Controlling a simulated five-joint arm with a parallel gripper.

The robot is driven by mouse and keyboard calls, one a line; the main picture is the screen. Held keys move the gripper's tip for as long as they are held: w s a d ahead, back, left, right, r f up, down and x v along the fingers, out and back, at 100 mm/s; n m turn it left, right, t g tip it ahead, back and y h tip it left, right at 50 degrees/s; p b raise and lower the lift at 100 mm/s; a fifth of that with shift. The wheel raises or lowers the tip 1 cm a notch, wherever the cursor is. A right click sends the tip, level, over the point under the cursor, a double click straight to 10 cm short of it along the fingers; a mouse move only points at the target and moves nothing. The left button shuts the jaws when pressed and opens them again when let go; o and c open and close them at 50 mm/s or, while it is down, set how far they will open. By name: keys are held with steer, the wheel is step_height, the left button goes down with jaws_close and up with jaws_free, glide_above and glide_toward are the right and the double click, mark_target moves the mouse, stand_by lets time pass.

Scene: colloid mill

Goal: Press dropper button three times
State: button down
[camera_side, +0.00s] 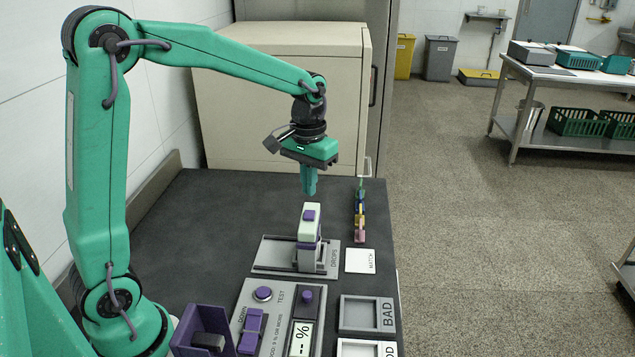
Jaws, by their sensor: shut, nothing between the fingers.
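The dropper (307,248) is a pale upright block with purple trim, standing on a grey plate marked DROPS (268,252). A purple button (310,214) shows at its top, on the side facing the camera. My gripper (309,192) points straight down just above the dropper. Its green fingers are together and empty, with a small gap seeming to lie between their tips and the dropper's top. Whether the tips line up exactly over the button, I cannot tell from this one view.
A white card marked MATCH (360,261) lies right of the dropper, with a row of coloured pieces (360,212) behind it. In front are a control panel with a % display (301,338), a purple holder (190,328) and a BAD tray (368,328). A beige cabinet (230,110) stands behind.

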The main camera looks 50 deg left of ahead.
mark_target(309, 214)
steer(key=shift+r, duration=0.95)
steer(key=shift+r, duration=0.1)
steer(key=shift+r, duration=0.4)
steer(key=shift+f, duration=0.15)
steer(key=shift+f, duration=3.15)
